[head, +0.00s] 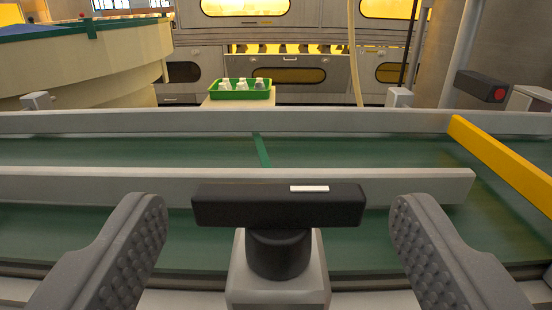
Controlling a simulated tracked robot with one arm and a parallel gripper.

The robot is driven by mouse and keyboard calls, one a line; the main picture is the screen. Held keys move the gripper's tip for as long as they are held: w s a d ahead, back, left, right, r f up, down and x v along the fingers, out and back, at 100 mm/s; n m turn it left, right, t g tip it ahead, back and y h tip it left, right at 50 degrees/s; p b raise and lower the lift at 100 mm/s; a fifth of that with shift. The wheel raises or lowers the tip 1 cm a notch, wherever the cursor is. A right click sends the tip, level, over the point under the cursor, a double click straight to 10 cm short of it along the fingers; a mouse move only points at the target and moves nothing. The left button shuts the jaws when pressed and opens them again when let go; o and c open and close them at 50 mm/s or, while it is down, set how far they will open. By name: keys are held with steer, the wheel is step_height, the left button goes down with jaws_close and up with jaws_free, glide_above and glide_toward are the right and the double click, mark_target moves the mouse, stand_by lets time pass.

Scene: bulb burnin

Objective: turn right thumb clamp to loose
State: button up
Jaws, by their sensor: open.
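A black thumb clamp (278,206) stands in the lower middle of the head view. It has a wide bar-shaped handle lying crosswise, with a short white mark on its top right of centre, over a round black neck. The neck sits on a pale grey block (277,285). My gripper (278,225) is open, with one grey studded finger on each side of the clamp. Both fingers are clear of the handle, with a gap at each end. Whether this is the right clamp cannot be told from this view alone.
Behind the clamp runs a green conveyor belt (350,150) with grey rails (120,184) and a yellow bar (505,165) at right. A second black piece with a red end (482,86) is at upper right. A green tray (240,93) with several bulbs stands farther back.

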mark_target(278, 229)
steer(key=w, duration=0.3)
steer(key=shift+w+a+f, duration=0.1)
steer(key=shift+f, duration=0.05)
steer(key=shift+w+b, duration=0.3)
steer(key=shift+w, duration=0.35)
